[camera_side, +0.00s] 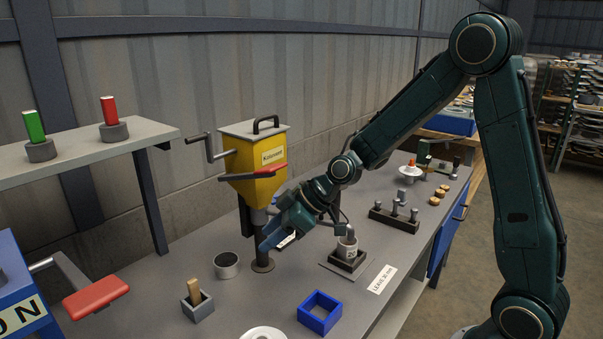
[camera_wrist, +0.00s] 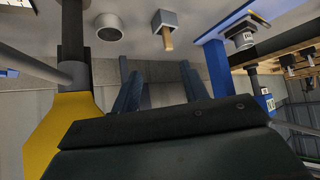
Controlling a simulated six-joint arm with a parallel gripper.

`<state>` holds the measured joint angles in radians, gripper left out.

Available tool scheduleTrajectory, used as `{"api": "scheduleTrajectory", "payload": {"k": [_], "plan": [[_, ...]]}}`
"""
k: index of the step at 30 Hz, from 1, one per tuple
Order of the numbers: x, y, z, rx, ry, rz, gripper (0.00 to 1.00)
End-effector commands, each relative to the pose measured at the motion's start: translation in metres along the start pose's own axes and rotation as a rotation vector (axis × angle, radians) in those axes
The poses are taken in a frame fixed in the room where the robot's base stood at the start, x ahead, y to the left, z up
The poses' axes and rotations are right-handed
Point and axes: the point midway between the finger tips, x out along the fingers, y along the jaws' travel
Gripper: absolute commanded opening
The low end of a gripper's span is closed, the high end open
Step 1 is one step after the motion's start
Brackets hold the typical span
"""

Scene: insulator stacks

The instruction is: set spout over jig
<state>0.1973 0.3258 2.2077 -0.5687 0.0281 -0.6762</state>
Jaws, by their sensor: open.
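The yellow hopper (camera_side: 262,170) stands on a dark column (camera_side: 262,258), with a red lever (camera_side: 262,173) on its front. In the wrist view, a grey tube (camera_wrist: 35,66) runs from the dark column (camera_wrist: 72,40); it looks like the spout. Its outlet is out of that view. My gripper (camera_side: 268,234) is open beside the column, its blue fingers pointing down and left. In the wrist view the gap between the fingers (camera_wrist: 155,72) looks empty.
A grey ring (camera_side: 227,265), a grey holder with a wooden piece (camera_side: 197,300) and a blue square frame (camera_side: 319,312) stand on the bench. A black rack (camera_side: 394,216) is at right. A red-handled lever (camera_side: 95,298) is at left. A label (camera_side: 382,279) lies near the front edge.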

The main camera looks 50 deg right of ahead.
Motion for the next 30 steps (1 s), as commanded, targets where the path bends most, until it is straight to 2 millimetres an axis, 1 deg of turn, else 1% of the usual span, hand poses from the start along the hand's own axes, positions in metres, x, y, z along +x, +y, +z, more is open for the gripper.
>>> {"api": "scheduleTrajectory", "payload": {"k": [2,13,30], "plan": [[0.004,-0.004,-0.005,0.02,0.001,0.022,0.44],[0.024,-0.009,-0.024,0.137,0.0,0.137,0.44],[0.054,-0.007,-0.054,0.322,0.001,0.322,0.44]]}}
